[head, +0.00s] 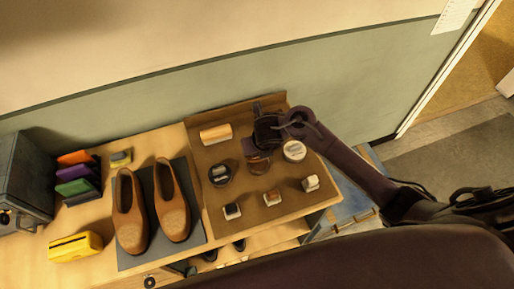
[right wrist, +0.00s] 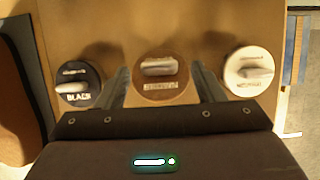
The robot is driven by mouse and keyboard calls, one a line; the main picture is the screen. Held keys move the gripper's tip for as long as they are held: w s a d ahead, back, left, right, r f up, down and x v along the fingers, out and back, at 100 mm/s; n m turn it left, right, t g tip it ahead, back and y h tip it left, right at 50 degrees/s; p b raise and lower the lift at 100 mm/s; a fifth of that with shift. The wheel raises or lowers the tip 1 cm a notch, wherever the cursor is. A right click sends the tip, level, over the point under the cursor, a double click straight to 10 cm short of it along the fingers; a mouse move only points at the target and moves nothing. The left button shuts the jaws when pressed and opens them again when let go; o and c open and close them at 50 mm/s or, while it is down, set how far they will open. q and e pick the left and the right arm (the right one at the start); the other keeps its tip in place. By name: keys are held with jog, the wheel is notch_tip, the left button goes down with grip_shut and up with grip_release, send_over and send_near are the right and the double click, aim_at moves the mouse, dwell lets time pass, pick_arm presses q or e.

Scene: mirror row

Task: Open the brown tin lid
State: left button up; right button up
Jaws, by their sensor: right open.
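The brown tin (right wrist: 160,92) stands on the brown board, with its lid on and a light raised piece across the top. In the head view the brown tin (head: 259,168) is partly covered by my right gripper (head: 256,148). In the right wrist view the fingers of my right gripper (right wrist: 162,84) are apart, one on each side of the brown tin. Whether they touch it cannot be told. My left gripper is in neither view.
A black tin (right wrist: 78,85) and a pale tin (right wrist: 250,72) flank the brown one closely. Brown shoes (head: 173,205) stand on a dark mat to the left.

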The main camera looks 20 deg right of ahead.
jog(key=shift+x, duration=0.9)
jog(key=shift+w, duration=0.1)
grip_shut()
